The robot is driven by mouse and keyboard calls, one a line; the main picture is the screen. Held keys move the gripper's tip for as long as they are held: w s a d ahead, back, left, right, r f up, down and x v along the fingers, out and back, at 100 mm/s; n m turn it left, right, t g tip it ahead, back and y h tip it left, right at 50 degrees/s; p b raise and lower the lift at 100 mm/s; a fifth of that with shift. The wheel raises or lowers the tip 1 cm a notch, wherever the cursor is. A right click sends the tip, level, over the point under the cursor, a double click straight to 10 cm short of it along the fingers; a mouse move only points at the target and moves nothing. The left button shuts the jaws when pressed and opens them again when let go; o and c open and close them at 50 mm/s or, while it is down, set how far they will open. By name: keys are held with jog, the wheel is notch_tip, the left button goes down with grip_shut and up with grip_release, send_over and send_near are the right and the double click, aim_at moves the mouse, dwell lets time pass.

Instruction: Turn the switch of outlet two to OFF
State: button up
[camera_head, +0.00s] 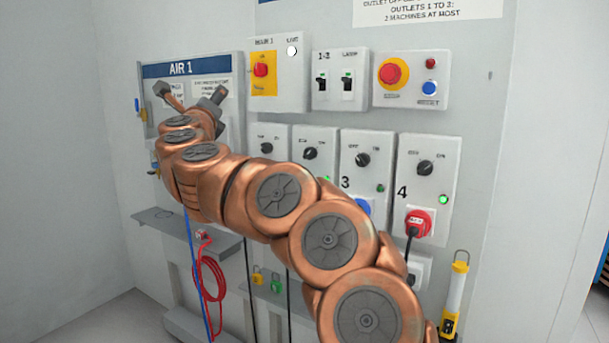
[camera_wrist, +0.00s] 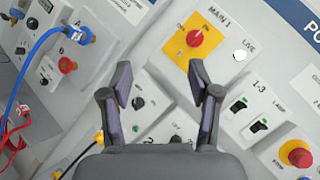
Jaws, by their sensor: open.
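The black rotary switch of outlet two (camera_head: 310,153) is on the second white box from the left in the lower row. Its setting is too small to tell. The lower part of that box is hidden behind my arm. My gripper (camera_head: 190,97) is open and empty, in front of the AIR 1 panel in the head view, left of the switch. In the wrist view, my gripper (camera_wrist: 160,82) has its fingers spread, with the outlet one switch (camera_wrist: 138,103) seen between them. A dark knob, probably outlet two's switch (camera_wrist: 175,139), shows partly at the gripper's base.
Outlet three's switch (camera_head: 362,160) and outlet four's switch (camera_head: 425,167) are to the right; outlet four holds a red plug (camera_head: 418,222). Above are the yellow-backed main switch (camera_head: 261,70), two rockers (camera_head: 334,84) and a red stop button (camera_head: 391,73). A red cable (camera_head: 209,270) hangs below a shelf.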

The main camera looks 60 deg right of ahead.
jog(key=s+d+f+m+g+h+b, duration=0.2)
jog(key=s+d+f+m+g, duration=0.45)
jog(key=d+f, duration=0.2)
jog(key=m+g+y+b, duration=0.1)
jog(key=m+g+b, duration=0.1)
jog(key=m+g, duration=0.35)
send_near(306, 154)
jog(key=d, duration=0.2)
jog(key=shift+n, duration=0.4)
jog(key=shift+w+d, duration=0.15)
jog(key=shift+d, duration=3.6)
jog(key=c, duration=1.1)
